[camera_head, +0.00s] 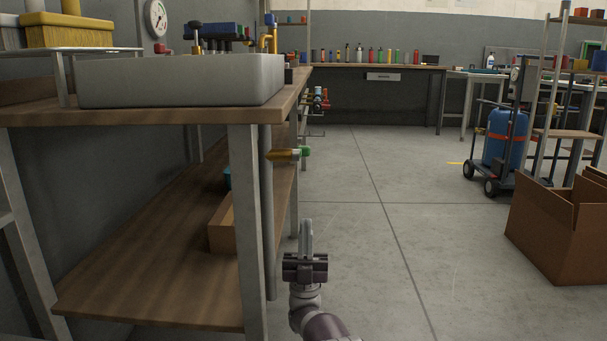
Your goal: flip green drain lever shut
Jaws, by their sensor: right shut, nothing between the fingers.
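The green drain lever (306,151) is small and sits at the right end of a brass valve (281,155). The valve sticks out from the grey vertical pipe (267,200) under the sink bench, beside the front leg. My right gripper (306,224) is in the lower middle of the view, pointing up and away. It is shut and empty, below the lever in the picture and apart from it. Whether the lever stands open or shut is too small to tell. My left gripper is not in view.
The wooden bench (150,116) carries a grey sink (185,82); its lower shelf (160,265) holds a wooden box (222,228). An open cardboard box (560,235) stands at right, near a cart with a blue tank (503,140). The floor between is clear.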

